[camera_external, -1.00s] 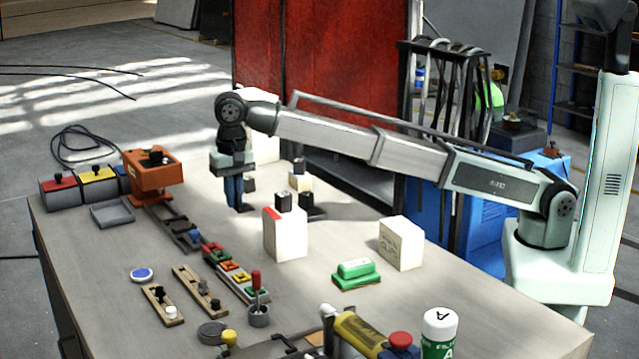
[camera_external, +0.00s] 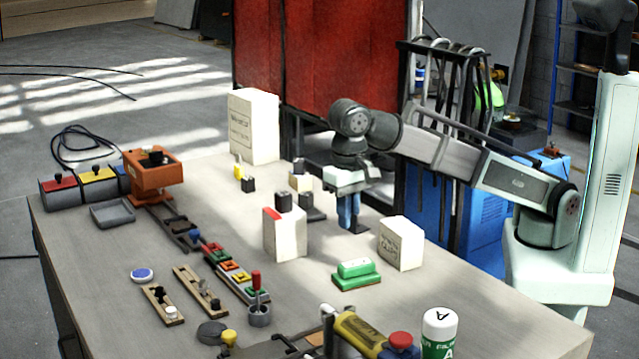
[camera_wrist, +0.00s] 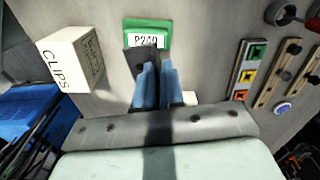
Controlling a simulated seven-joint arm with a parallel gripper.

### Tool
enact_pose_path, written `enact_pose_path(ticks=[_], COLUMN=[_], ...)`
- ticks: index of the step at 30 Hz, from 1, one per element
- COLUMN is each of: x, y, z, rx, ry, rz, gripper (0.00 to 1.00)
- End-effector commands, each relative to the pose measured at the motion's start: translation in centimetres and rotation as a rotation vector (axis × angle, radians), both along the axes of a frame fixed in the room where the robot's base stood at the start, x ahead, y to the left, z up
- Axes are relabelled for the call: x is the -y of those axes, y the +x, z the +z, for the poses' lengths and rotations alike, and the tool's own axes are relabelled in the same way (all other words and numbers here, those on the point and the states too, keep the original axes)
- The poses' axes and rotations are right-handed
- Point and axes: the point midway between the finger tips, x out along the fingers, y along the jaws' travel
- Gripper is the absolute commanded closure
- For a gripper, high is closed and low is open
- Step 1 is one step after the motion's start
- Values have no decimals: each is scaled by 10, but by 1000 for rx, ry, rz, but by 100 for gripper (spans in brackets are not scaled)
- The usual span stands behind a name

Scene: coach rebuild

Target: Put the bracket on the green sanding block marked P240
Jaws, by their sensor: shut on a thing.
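My gripper (camera_external: 348,212) has blue fingers and is shut on a dark grey bracket (camera_external: 358,230), holding it behind the green sanding block (camera_external: 357,280). In the wrist view my gripper (camera_wrist: 156,75) points toward the block, and the bracket (camera_wrist: 147,55) shows between and ahead of the fingers. The green block (camera_wrist: 147,25) carries a white label reading P240. The bracket's far end overlaps the block's near edge in that view, but the two look apart in the external view.
A white box marked CLIPS (camera_wrist: 70,60) stands beside the block, right of it in the external view (camera_external: 401,243). A white box with a red patch (camera_external: 285,235) stands to its left. Small dark pieces (camera_external: 312,207) lie behind.

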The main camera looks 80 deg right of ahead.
Motion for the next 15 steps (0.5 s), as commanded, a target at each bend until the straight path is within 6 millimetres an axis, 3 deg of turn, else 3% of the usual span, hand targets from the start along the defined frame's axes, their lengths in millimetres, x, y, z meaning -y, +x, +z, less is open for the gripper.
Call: enact_pose_path(ticks=[7,15], x=[5,5], y=[-5,-5], z=[-6,-37], rx=[-1,-1], ry=[-1,-2], rz=[-83,-86], gripper=[100,100])
